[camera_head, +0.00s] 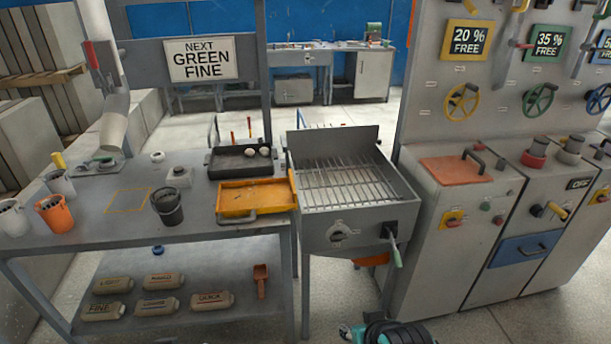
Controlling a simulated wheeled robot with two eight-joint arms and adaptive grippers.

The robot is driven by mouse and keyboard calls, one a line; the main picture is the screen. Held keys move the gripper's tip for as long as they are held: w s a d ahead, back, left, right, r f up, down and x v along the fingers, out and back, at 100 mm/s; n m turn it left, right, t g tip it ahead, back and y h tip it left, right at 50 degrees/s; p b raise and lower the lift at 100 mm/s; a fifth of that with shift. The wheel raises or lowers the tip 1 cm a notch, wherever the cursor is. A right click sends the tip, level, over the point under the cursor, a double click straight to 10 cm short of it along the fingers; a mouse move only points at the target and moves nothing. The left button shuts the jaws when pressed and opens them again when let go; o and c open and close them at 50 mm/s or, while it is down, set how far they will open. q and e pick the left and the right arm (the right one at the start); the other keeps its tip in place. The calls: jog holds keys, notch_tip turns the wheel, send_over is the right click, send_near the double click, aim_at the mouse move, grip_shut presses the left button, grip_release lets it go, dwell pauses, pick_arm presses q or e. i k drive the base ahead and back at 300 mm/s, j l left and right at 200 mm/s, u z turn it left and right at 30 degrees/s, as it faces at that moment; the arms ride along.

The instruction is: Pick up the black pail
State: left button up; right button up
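The black pail (168,208) stands upright on the grey workbench (105,228), left of the orange tray (235,204). Its dark wire handle shows at the rim. It sits beside a yellow outlined square (128,201) on the bench top. I cannot make out what is inside it.
An orange pail (54,216) and light pails (13,220) stand left. A small grey box (179,177) stands behind the black pail. A grate unit (350,231) stands right of the bench. Labelled bags (165,281) lie on the lower shelf. Open bench surface lies before the pail.

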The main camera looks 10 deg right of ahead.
aim_at(169, 207)
jog(key=i+j+z, duration=0.1)
jog(key=j, duration=0.2)
jog(key=i+j, duration=0.2)
jog(key=j, duration=0.15)
jog(key=i+j+z, duration=0.15)
jog(key=j, duration=0.2)
jog(key=i+j, duration=0.1)
jog(key=j, duration=0.2)
jog(key=i+j+z, duration=0.15)
jog(key=j, duration=0.2)
jog(key=k, duration=0.05)
